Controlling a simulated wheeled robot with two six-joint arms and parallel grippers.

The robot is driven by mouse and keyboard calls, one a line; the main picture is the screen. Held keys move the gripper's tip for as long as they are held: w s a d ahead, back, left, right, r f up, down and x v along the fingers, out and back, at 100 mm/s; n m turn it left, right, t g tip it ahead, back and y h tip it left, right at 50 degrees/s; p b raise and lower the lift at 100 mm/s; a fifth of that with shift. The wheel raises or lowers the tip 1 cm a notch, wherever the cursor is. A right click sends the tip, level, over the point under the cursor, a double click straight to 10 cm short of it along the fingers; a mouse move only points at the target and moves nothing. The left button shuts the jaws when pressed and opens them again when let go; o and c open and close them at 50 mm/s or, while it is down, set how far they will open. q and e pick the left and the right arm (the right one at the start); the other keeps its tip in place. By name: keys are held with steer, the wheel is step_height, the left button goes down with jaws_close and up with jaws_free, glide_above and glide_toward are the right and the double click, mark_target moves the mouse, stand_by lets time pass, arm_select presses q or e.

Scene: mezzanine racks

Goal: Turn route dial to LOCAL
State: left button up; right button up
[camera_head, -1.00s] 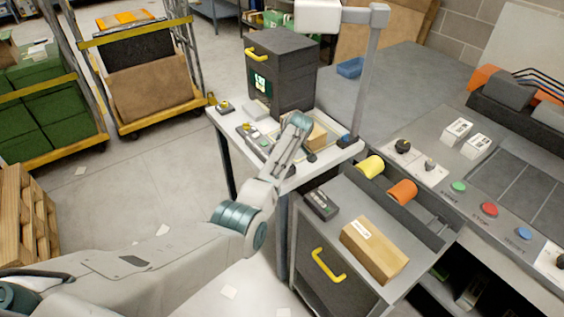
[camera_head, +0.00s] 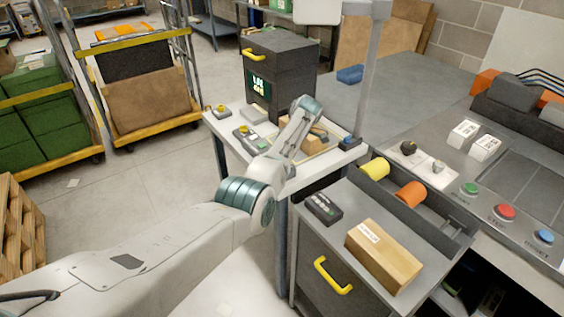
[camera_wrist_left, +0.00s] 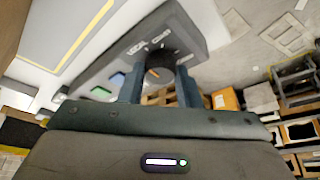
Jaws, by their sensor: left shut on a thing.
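The route dial (camera_wrist_left: 159,62) is a dark round knob with an orange mark, on a grey control box (camera_wrist_left: 190,32) in the left wrist view. My left gripper (camera_wrist_left: 158,82) is shut on the dial, one finger on each side. The orange mark shows between the fingers, towards the near side of the knob. In the head view the control box (camera_head: 252,138) lies on the white table, and my left arm hides the dial and fingertips. My right gripper is not in view.
A tray (camera_head: 322,150) lies to the right on the table. Nearer are a cardboard box (camera_head: 383,255) and a small dark device (camera_head: 323,208).

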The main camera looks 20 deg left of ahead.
arm_select(q)
steer(key=shift+f, duration=0.1)
stand_by(0.4)
steer(key=o, duration=1)
steer(key=b+v, duration=0.3)
steer(key=v, duration=0.7)
steer(key=shift+w+d+r, duration=0.1)
steer(key=shift+w+r, duration=0.05)
steer(key=shift+r, duration=0.25)
